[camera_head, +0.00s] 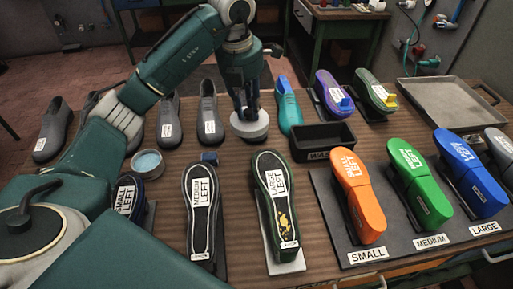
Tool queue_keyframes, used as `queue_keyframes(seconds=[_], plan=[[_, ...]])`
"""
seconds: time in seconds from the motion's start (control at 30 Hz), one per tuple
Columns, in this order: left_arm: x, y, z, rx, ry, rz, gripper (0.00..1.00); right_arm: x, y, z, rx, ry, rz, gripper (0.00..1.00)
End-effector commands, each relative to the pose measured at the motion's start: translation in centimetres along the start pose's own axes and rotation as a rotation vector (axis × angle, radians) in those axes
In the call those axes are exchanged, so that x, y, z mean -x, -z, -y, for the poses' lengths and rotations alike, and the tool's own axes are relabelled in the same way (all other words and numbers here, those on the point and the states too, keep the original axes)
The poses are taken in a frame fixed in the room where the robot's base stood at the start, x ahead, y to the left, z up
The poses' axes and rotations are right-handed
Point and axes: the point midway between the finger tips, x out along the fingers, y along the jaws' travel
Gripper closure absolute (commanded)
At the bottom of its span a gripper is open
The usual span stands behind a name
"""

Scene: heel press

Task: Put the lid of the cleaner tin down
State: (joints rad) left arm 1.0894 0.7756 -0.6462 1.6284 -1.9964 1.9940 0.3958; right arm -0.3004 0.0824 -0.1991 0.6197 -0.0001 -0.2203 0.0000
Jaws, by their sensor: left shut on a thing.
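My left gripper (247,108) points down and is shut on the lid (250,127), a flat round pale grey disc. The lid is level, at or just above the table (237,183); I cannot tell whether it touches. The open cleaner tin (147,164), round with pale blue contents, stands to the left and nearer, beside my left arm. My right gripper is not in view.
Grey shoes (208,113) stand left of the lid. A teal shoe form (289,106) and a black waste bin (323,143) are close on its right. Upturned soles (201,210) lie nearer. A metal tray (447,103) sits far right.

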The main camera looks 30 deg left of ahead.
Motion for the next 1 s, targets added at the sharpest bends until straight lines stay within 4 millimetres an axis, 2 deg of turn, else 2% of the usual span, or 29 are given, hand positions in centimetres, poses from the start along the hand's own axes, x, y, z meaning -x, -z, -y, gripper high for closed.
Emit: queue_keyframes(seconds=[0.2, 0.33, 0.57, 0.8, 1.0], plan=[[-5.6, 1.0, 0.0, 0.0, 0.002, -0.005, 0.91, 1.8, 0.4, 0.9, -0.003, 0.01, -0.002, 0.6], [-8.2, 1.3, 0.0, 0.0, 0.002, -0.002, 0.91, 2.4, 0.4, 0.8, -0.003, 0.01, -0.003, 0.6], [-10.4, 1.5, 0.0, -0.001, 0.001, 0.001, 0.91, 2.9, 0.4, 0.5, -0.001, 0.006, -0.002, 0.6], [-13.8, 2.0, 0.1, -0.001, 0.002, 0.0, 0.91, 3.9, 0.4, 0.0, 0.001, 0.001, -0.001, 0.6], [-14.3, 2.1, 0.0, -0.001, 0.0, 0.003, 0.91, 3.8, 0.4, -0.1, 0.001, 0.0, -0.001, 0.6]])
